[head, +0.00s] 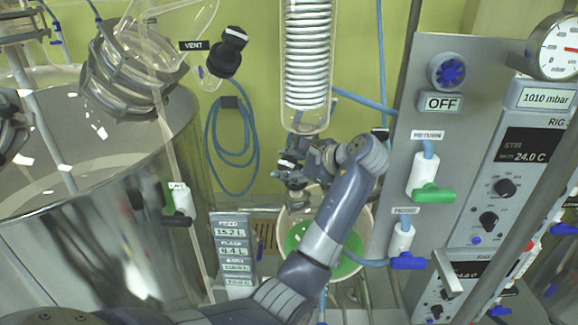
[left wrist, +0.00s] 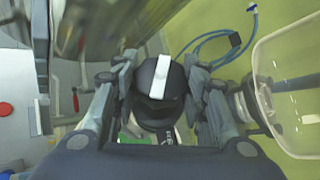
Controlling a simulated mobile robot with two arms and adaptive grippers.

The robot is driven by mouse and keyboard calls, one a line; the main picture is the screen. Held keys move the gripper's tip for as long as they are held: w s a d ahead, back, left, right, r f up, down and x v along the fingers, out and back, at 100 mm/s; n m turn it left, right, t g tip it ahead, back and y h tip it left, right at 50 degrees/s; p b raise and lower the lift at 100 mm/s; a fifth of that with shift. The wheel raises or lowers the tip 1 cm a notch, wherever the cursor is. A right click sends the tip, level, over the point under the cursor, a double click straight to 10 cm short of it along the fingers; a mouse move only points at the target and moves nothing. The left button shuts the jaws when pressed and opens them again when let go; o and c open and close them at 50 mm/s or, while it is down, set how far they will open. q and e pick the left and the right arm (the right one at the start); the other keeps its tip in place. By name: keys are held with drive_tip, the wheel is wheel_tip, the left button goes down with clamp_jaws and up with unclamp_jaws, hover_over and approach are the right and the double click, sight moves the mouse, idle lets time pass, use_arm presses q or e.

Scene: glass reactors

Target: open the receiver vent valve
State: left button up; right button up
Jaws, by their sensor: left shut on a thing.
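In the left wrist view, a round black valve knob (left wrist: 150,78) with a white stripe sits between my fingers. The stripe runs nearly up and down in that picture. My left gripper (left wrist: 160,98) is shut on this knob, one finger on each side. In the head view, my left gripper (head: 302,166) is just below the clear glass condenser (head: 308,60) with its coil. There my fingers and wrist hide most of the held knob, and no label on it can be read. My right gripper is in neither view.
Another black knob (head: 226,62) stands beside a VENT label (head: 194,45) at upper left. A steel vessel (head: 95,230) fills the left. A grey panel (head: 430,75) with green and blue valve handles stands close on the right. A bucket (head: 362,225) with green contents is below my wrist.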

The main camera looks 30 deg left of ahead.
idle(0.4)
use_arm(q)
drive_tip(key=o, duration=1.1)
drive_tip(key=shift+a, duration=0.1)
drive_tip(key=shift+f, duration=0.1)
